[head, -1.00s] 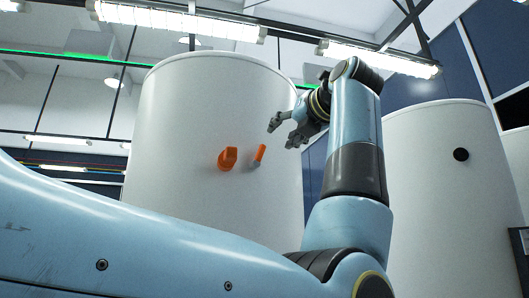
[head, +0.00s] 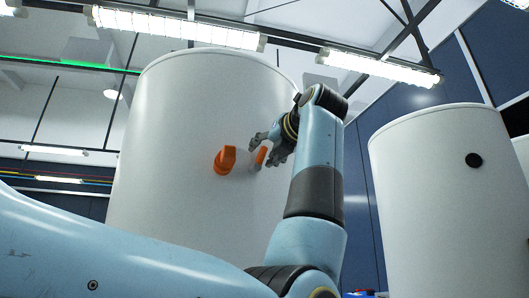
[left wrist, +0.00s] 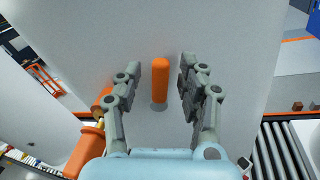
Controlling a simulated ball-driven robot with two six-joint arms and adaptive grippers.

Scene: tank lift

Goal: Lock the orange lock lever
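The orange lock lever (head: 261,156) is a short rounded bar with a grey lower end on the white tank's curved wall. In the left wrist view the lever (left wrist: 160,80) stands upright in the picture, between the two fingers. My left gripper (head: 265,149) is at the lever, its fingers apart on either side. In the left wrist view the gripper (left wrist: 160,72) is open, with a visible gap on both sides of the lever. In the head view the fingers partly cover the lever. My right gripper is not in view.
A larger orange handle (head: 225,160) sticks out of the tank (head: 165,130) left of the lever; orange parts (left wrist: 85,150) show beside the left finger. A second white tank (head: 440,200) with a black round port (head: 474,160) stands at right. A roller conveyor (left wrist: 285,155) lies lower right.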

